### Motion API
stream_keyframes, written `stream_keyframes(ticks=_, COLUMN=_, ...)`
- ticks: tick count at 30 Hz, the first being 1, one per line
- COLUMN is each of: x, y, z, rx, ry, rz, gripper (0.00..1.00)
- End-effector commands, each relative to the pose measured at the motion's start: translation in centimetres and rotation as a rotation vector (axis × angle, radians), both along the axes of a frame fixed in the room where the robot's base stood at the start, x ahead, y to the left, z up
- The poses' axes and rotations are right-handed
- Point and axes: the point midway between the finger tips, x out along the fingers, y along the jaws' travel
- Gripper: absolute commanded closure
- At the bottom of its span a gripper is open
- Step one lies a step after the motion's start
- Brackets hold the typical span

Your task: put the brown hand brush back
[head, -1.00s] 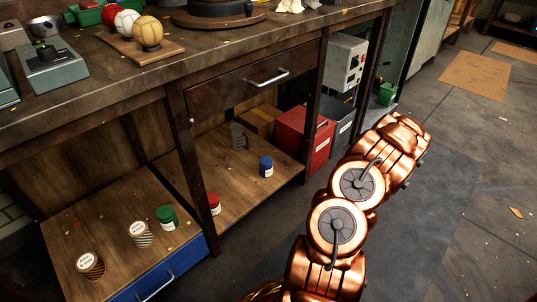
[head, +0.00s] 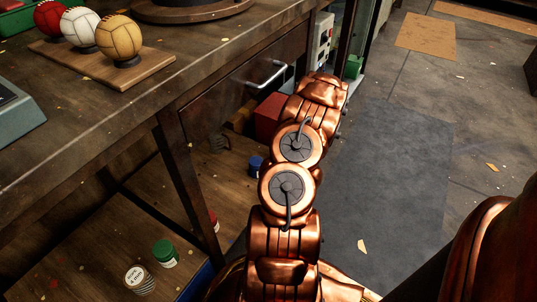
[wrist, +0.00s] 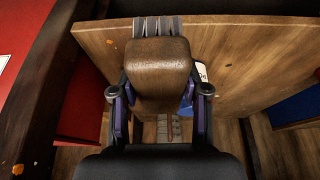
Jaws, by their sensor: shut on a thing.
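The brown hand brush (wrist: 160,75) has a smooth wooden body, with grey bristles showing at its far end in the wrist view. My gripper (wrist: 160,97) is shut on it, one finger at each side of the wooden body. The brush appears in front of a wooden shelf board (wrist: 245,50); I cannot tell whether it touches the board. In the head view my arm hides the gripper and the brush.
The bench (head: 60,150) carries red, white and tan balls on a board. Below are a blue can (head: 256,166), a green-lidded jar (head: 165,254), a striped can (head: 139,280) and a red box (head: 268,117). A drawer handle (head: 268,78) juts out near my arm.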

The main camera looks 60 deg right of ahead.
Motion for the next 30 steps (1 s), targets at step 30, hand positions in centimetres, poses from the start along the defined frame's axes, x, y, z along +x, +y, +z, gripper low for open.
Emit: stream_keyframes(ticks=30, x=10.3, y=-5.3, z=-1.7, rx=0.0, ry=-0.001, rz=-0.001, gripper=0.98)
